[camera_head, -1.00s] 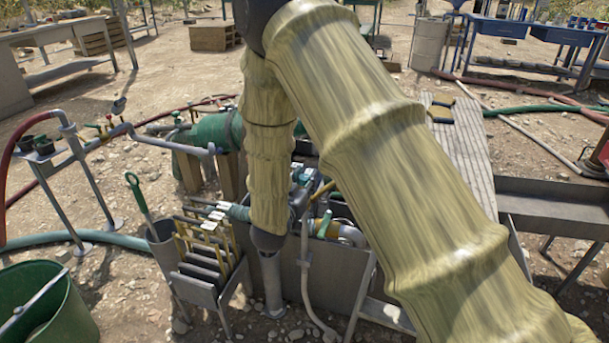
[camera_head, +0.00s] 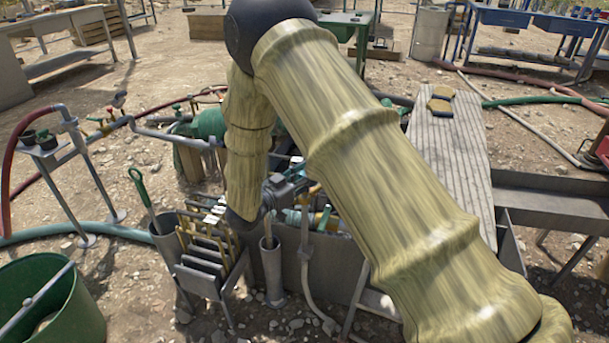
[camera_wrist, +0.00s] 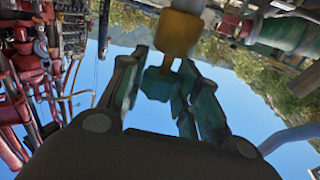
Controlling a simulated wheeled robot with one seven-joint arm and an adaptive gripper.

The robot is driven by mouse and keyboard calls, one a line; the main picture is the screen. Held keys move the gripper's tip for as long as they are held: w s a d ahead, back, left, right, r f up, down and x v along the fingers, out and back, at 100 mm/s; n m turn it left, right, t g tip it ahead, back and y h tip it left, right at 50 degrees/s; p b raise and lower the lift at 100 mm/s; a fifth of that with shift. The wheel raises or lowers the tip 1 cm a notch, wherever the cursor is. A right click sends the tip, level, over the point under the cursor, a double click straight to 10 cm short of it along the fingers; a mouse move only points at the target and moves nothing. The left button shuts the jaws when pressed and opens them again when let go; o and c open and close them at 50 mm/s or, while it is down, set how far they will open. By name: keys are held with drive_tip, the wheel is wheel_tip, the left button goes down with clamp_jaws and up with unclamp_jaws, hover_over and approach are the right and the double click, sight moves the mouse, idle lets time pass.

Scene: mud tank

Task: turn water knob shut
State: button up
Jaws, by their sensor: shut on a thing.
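In the wrist view my gripper (camera_wrist: 160,68) has its two dark green fingers on either side of a green knob (camera_wrist: 158,85). The fingers are closed on it. The knob joins a yellow brass valve body (camera_wrist: 180,33) just above it in the picture. The fingers partly cover the knob, so how far it is turned cannot be told. In the head view my arm covers much of the tank area, and I cannot make out the gripper or the gripped knob clearly there.
A rack of dark plates (camera_head: 205,265) and a grey pipe stub (camera_head: 272,270) stand close to my wrist. A green bucket (camera_head: 85,305) is at the lower left. A ribbed board (camera_head: 450,160) and metal trough (camera_head: 550,205) lie to the right. Hoses cross the gravel.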

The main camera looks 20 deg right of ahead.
drive_tip(key=o, duration=1)
drive_tip(key=v, duration=1.2)
